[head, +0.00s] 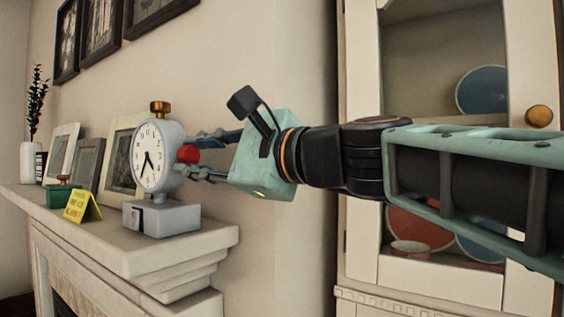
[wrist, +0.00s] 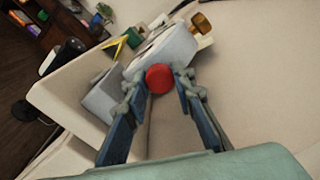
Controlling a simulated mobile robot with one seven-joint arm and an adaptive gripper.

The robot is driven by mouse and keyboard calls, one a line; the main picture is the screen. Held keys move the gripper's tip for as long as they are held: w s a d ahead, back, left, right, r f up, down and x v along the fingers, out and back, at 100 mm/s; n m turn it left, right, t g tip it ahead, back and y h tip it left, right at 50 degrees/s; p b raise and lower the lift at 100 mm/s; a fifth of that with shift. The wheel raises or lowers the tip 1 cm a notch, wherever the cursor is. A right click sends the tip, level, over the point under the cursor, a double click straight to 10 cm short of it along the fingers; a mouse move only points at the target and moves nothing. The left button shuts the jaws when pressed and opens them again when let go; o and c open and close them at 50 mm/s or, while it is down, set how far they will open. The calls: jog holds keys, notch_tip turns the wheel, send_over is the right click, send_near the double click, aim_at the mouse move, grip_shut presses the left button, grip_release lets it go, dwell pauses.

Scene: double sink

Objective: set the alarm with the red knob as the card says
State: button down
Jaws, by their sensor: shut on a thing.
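The alarm clock (head: 152,158) stands upright on a grey base (head: 162,218) near the right end of the mantel, its round white dial facing left and toward the head camera. A brass knob (head: 160,107) sits on its top. The red knob (head: 188,154) is on the clock's right side, and it also shows in the wrist view (wrist: 160,79). My gripper (head: 190,156) reaches in from the right with its fingers shut on the red knob, one on each side. A yellow card (head: 83,206) with dark writing stands left of the clock; its text is too small to read surely.
A small green box with a brass knob (head: 63,193) stands behind the card. Picture frames (head: 123,158) lean on the wall behind the clock, with a vase (head: 31,127) at the far left. The mantel (head: 110,240) ends right of the clock. A glass-door cabinet (head: 355,245) stands right.

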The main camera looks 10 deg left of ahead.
jog(key=c, duration=1.6)
grip_release()
jog(key=v, duration=1.2)
jog(key=shift+f, duration=0.1)
